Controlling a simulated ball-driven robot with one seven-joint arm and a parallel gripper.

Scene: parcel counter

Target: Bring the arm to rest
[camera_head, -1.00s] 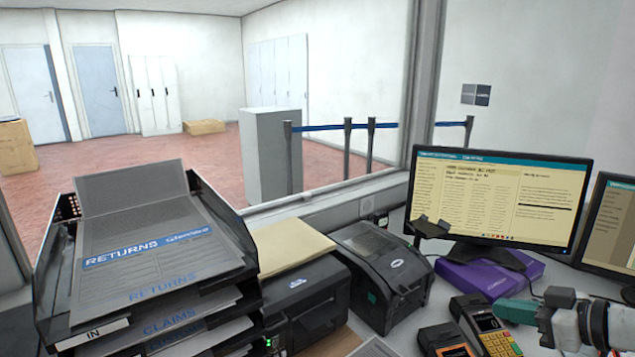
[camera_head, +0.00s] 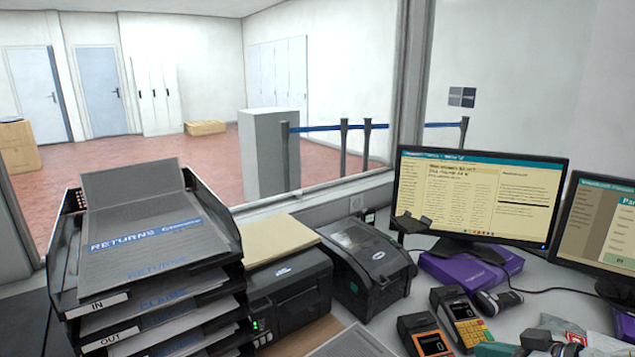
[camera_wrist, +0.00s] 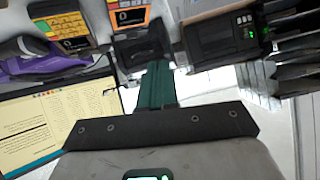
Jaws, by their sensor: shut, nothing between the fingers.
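My gripper (camera_head: 492,349) shows only in part at the bottom edge of the head view, low at the right. In the wrist view its teal fingers (camera_wrist: 157,84) are together, with nothing between them. They point over the counter toward the black label printer, which shows beyond their tips (camera_wrist: 142,48). Most of my arm is outside the head view.
Two card terminals (camera_head: 425,336) (camera_head: 460,318), a scanner (camera_head: 497,301) and a purple box (camera_head: 470,268) lie near my gripper. A monitor (camera_head: 480,198) stands behind. The label printer (camera_head: 368,268), another black printer (camera_head: 290,292) and stacked paper trays (camera_head: 105,305) are left.

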